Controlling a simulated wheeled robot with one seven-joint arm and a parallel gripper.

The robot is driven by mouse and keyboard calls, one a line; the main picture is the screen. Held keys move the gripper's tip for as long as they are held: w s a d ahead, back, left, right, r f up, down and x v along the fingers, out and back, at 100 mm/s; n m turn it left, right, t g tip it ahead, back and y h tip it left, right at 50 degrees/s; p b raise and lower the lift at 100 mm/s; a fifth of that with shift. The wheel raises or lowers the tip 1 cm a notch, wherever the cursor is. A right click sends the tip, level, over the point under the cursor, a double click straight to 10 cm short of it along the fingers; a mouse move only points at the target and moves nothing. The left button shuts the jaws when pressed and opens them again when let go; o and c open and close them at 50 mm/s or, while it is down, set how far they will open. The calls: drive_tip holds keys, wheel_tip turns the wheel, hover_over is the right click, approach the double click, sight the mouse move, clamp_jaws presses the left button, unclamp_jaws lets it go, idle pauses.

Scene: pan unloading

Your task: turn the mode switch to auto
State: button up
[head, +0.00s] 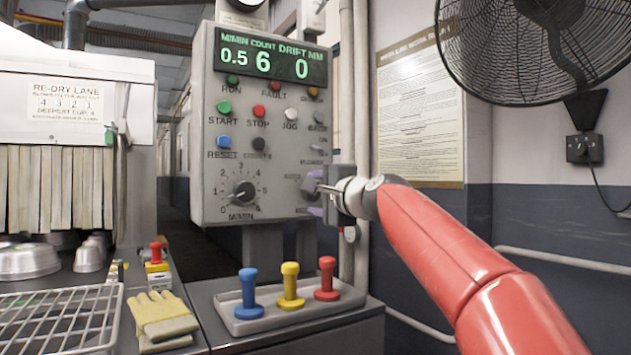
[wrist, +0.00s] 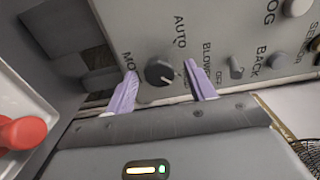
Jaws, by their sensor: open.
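The mode switch (wrist: 158,72) is a dark round knob on the grey control panel (head: 208,120). In the wrist view it lies between the two purple fingers of my gripper (wrist: 163,80), one on each side with a gap. A short white mark shows at the knob's lower right. The word AUTO is printed above the knob, and a label starting MO is partly hidden by the left finger. In the head view my gripper (head: 315,194) is at the panel's lower right edge, open and empty, largely covering the switch.
A speed dial (head: 244,191) and several buttons share the panel. A tray (head: 290,312) with blue, yellow and red pegs stands below. Gloves (head: 162,316) and a wire rack (head: 58,318) lie at left. A fan (head: 540,45) hangs at upper right.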

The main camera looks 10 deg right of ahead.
drive_tip(key=shift+w+a, duration=0.15)
drive_tip(key=shift+w, duration=0.25)
drive_tip(key=shift+f, duration=0.1)
drive_tip(key=c, duration=1)
drive_tip(key=shift+o, duration=0.2)
